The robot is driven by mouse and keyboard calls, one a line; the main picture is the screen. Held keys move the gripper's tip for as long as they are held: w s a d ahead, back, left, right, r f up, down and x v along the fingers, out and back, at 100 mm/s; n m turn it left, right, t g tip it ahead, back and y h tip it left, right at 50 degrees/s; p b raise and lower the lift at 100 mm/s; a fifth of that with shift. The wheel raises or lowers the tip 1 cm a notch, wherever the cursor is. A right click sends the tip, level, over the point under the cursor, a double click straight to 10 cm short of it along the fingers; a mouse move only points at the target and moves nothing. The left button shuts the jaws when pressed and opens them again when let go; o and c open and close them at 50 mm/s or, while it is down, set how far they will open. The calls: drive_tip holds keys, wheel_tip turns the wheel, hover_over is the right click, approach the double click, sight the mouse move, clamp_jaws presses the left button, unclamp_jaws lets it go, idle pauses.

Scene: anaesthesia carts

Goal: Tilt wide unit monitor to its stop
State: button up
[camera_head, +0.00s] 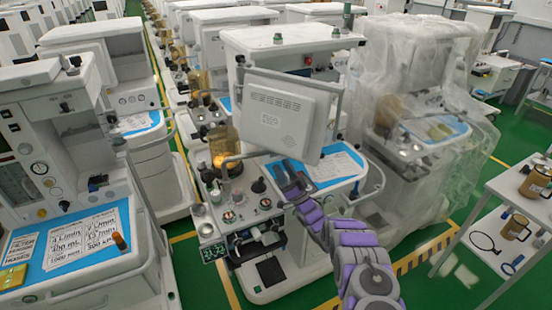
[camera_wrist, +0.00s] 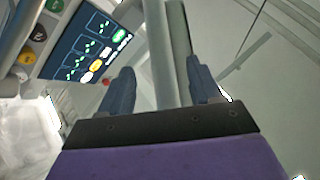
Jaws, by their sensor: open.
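The monitor (camera_head: 283,115) is a pale grey panel with its vented back facing the head camera. It is tilted in the picture and sits above the worktop of the central wide unit (camera_head: 290,40). My gripper (camera_head: 283,170) is open just below the monitor's lower edge, above the worktop. In the wrist view, a grey bar (camera_wrist: 160,45) runs upward beyond and between the open fingers; contact cannot be told. A dark screen (camera_wrist: 90,42) with green traces and coloured buttons shows at upper left there. My fingers hold nothing visible.
A plastic-draped cart (camera_head: 420,60) stands close on the right. Another cart (camera_head: 70,190) with labelled sheets stands on the left. A white shelf trolley (camera_head: 505,190) holding brown mugs is at far right. Green floor (camera_head: 500,130) is open between the carts and trolley.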

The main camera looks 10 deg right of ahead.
drive_tip(key=p+v, duration=0.1)
drive_tip(key=v, duration=1)
drive_tip(key=shift+d+f, duration=0.25)
drive_tip(key=shift+d, duration=0.1)
drive_tip(key=shift+s, duration=0.1)
drive_tip(key=shift+s, duration=0.1)
